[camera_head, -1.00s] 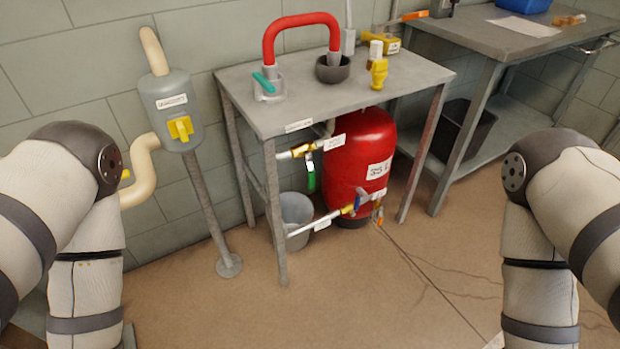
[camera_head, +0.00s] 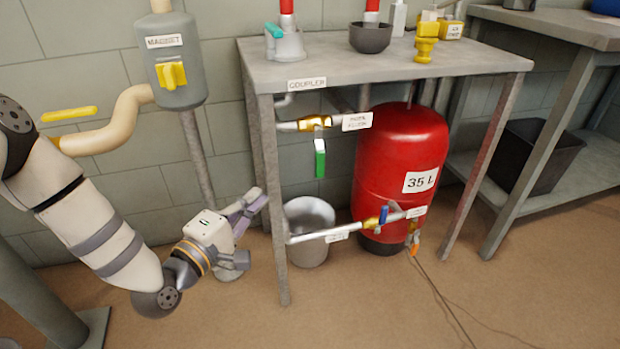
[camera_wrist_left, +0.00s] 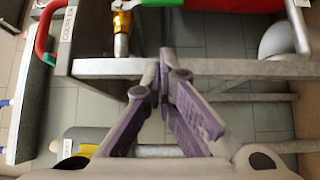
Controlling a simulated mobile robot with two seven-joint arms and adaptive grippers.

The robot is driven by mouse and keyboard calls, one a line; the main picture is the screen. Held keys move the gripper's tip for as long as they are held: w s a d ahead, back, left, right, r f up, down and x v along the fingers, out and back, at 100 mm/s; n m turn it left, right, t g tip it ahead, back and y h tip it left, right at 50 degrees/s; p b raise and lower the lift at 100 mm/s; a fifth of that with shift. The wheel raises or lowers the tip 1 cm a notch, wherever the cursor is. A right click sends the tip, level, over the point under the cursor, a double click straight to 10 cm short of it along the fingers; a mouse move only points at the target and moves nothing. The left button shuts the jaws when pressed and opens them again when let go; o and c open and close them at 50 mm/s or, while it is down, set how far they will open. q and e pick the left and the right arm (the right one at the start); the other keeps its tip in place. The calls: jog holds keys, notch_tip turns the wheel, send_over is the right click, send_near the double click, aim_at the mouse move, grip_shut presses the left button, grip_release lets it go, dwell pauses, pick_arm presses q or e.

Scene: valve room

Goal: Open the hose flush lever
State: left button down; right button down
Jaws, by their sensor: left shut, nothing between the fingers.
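The hose flush lever (camera_head: 320,158) is a green handle hanging straight down from a brass valve (camera_head: 315,123) on a pipe under the metal table. A white label (camera_head: 357,121) sits to the right of the valve; its small print is hard to read. My left gripper (camera_head: 256,198) is shut and empty, left of the table's front-left leg, lower than the lever and apart from it. In the left wrist view the shut fingers (camera_wrist_left: 165,58) point toward the leg, and part of the green lever (camera_wrist_left: 185,3) shows at the top edge. My right gripper is out of view.
The table's front-left leg (camera_head: 270,200) stands between my left gripper and the lever. A blue-handled valve (camera_head: 383,215) sits lower, before a red 35 L tank (camera_head: 400,155). A grey bucket (camera_head: 309,250) stands under the table. A grey magnet post (camera_head: 178,70) is at left.

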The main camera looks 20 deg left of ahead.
aim_at(319, 153)
pick_arm(q)
jog(key=w+d+b, duration=0.3)
jog(key=w+d, duration=0.2)
jog(key=w, duration=0.7)
jog(key=shift+d+f, duration=0.1)
jog(key=shift+f, duration=0.05)
jog(key=shift+w+d+f+n+t+b, duration=0.2)
jog(key=shift+n+t+b, duration=0.1)
jog(key=shift+b, duration=0.3)
